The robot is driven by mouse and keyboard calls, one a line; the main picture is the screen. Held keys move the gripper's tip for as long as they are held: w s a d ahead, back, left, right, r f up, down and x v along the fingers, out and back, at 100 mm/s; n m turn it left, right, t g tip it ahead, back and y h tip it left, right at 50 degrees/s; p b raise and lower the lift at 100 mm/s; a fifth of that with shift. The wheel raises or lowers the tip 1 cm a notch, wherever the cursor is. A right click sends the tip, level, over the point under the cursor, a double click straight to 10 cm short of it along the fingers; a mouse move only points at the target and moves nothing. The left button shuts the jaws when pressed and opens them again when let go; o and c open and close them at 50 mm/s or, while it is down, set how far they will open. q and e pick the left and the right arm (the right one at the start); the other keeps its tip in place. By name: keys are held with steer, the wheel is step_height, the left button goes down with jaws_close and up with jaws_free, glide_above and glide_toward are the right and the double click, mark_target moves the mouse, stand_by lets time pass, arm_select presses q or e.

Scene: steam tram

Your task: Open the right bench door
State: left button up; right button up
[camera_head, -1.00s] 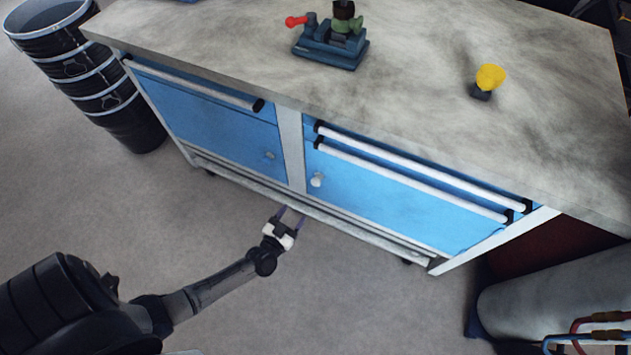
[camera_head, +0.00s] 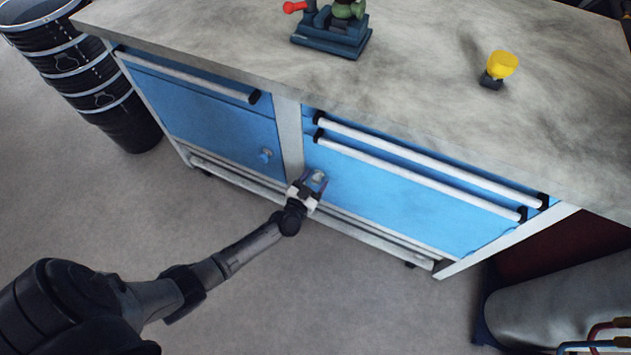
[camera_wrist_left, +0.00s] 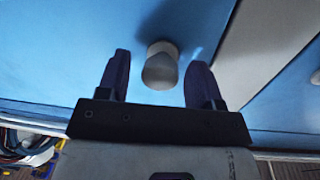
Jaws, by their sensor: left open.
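The workbench has a blue right door (camera_head: 400,200), which is shut. Its pale round knob (camera_head: 319,176) sits near the door's left edge. My left gripper (camera_head: 314,182) is at this knob, with its jaws open. In the left wrist view the knob (camera_wrist_left: 161,65) stands between the two dark fingers (camera_wrist_left: 158,80), with a gap on both sides. The blue left door (camera_head: 205,125) is also shut and has its own small knob (camera_head: 265,155). My right gripper does not show.
White bar handles (camera_head: 420,170) run along the bench front above the right door. A blue vise (camera_head: 331,30) and a yellow-topped object (camera_head: 502,66) stand on the worktop (camera_head: 420,60). Black buckets (camera_head: 85,70) are at the left, a grey cylinder (camera_head: 560,305) at the right.

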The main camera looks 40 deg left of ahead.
arm_select(q)
steer(key=shift+w, duration=0.35)
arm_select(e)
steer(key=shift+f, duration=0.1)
